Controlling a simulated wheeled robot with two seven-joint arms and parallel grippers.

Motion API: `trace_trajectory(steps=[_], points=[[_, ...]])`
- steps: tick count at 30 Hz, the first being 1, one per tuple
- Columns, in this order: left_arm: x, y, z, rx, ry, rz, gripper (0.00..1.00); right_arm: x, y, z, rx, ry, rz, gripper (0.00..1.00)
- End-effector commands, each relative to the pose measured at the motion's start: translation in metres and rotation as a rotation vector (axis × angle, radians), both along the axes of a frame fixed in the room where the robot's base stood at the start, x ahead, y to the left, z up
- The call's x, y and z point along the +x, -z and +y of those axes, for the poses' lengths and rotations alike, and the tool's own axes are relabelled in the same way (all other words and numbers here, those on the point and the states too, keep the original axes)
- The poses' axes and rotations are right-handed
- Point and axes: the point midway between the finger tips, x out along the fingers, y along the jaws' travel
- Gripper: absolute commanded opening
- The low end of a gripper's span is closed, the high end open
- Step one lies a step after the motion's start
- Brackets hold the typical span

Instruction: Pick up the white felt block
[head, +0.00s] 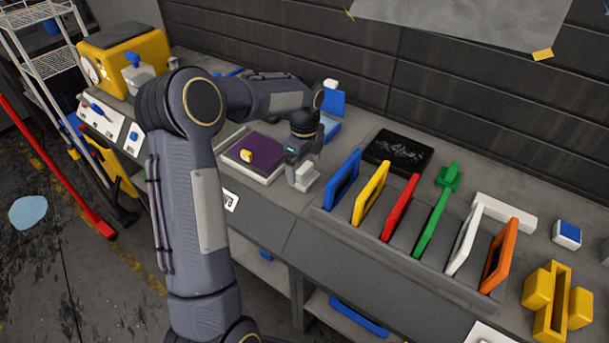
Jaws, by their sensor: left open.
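A small white block (304,174), which looks like the felt block, stands on the workbench left of the row of coloured frames. My left gripper (301,168) points down right at this block, with its fingers at the block's sides. The gripper is open. I cannot tell whether the fingers touch the block, and they hide part of it. My right gripper is not in view.
A tray with a purple pad (262,152) lies left of the gripper. A blue frame (343,180) heads a row of upright coloured frames close on the right. A black panel (398,152) lies behind them. A blue-and-white block (567,233) sits far right.

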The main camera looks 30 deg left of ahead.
Motion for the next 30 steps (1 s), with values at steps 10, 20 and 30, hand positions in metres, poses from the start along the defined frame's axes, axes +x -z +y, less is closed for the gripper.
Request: trace_trajectory(steps=[10,20,30], points=[[-0.001,0.036,0.000,0.000,-0.002,0.001,0.94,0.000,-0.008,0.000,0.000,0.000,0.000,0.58],[-0.001,0.036,0.000,0.000,-0.002,0.000,0.73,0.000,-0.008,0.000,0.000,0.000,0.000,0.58],[-0.001,0.036,-0.001,0.000,-0.002,0.000,0.44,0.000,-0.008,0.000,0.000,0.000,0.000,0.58]])
